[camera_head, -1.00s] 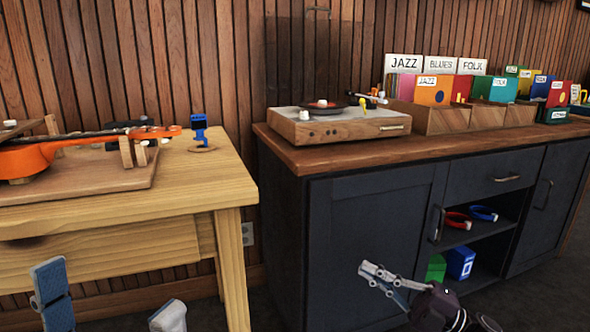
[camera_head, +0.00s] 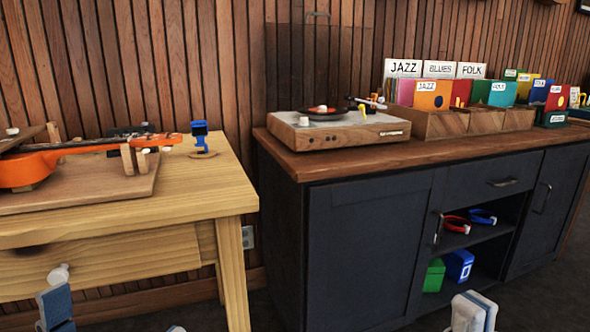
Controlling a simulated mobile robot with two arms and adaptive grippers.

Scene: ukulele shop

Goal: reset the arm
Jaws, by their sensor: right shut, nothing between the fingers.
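My right arm shows at the lower right, where a pale grey and white part (camera_head: 472,312) rises from the bottom edge in front of the dark cabinet. My right gripper is shut and empty, low in the view, and its fingers are hard to make out. On the left, a blue-grey and white part of my left arm (camera_head: 56,303) shows in front of the wooden workbench. My left gripper itself does not show.
The workbench (camera_head: 205,185) bears an orange ukulele (camera_head: 80,158) and a blue clamp-like item (camera_head: 200,136). The dark cabinet (camera_head: 362,240) bears a turntable (camera_head: 335,132) and record crates (camera_head: 450,124). Its open shelf holds red and blue headphones and green and blue boxes.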

